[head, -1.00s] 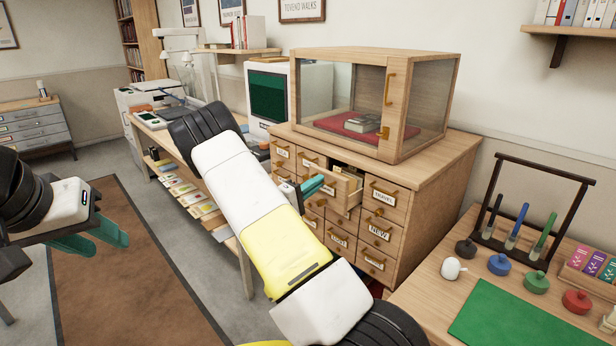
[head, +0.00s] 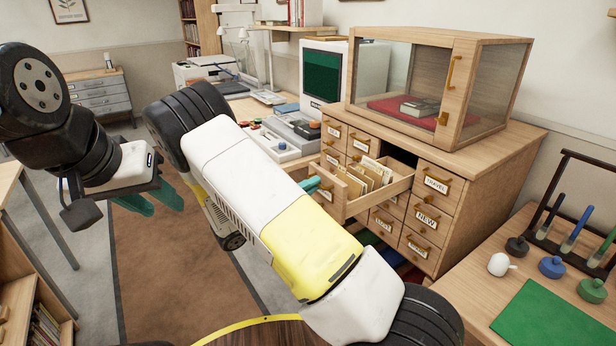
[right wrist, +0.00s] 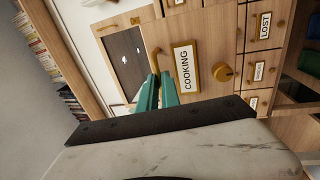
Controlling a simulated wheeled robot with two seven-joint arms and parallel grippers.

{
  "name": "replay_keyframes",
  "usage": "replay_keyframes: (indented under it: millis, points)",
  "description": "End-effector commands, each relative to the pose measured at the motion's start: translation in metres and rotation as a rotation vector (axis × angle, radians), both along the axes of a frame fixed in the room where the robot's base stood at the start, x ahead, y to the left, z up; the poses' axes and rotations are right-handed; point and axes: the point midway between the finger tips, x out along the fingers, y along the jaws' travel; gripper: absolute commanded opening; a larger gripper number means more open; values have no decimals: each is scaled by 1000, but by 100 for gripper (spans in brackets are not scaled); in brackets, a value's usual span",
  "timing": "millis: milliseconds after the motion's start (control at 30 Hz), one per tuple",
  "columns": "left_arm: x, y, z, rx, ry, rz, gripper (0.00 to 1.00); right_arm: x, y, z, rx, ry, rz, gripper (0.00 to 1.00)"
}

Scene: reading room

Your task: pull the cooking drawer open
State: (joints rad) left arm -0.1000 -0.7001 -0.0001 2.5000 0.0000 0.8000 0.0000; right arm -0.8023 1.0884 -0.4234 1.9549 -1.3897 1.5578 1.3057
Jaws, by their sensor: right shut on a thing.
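The cooking drawer (head: 383,191) stands pulled out of the wooden card cabinet in the head view, with cream cards (head: 370,174) showing inside. Its front fills the middle of the right wrist view, with a white COOKING label (right wrist: 183,69) in a brass frame. My right gripper (right wrist: 158,82) is shut on the drawer's brass handle, which its teal fingers partly hide. In the head view its fingertips (head: 313,188) show at the drawer front. My left gripper (head: 152,199) is open and empty at the left, away from the cabinet, its teal fingers apart.
The card cabinet (head: 490,218) has other closed labelled drawers and a glass display case (head: 440,85) on top. A desk with a computer (head: 325,78) stands behind it. A table with a green mat (head: 555,318) is at the right. Open floor with a brown rug (head: 165,265) lies left.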

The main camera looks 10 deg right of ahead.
Motion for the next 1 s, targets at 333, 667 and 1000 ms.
replay_keyframes:
  millis: [333, 667, 1000]
  points:
    - [0, 0, 0, 0, 0, 0, 36, -2, 4, -1, 2, 2, 0, 0]
    - [0, 0, 0, 0, 0, 0, 36, -1, 3, -1, 1, 2, 0, 28]
    - [0, 0, 0, 0, 0, 0, 36, -1, 4, -1, 1, 0, 0, 28]
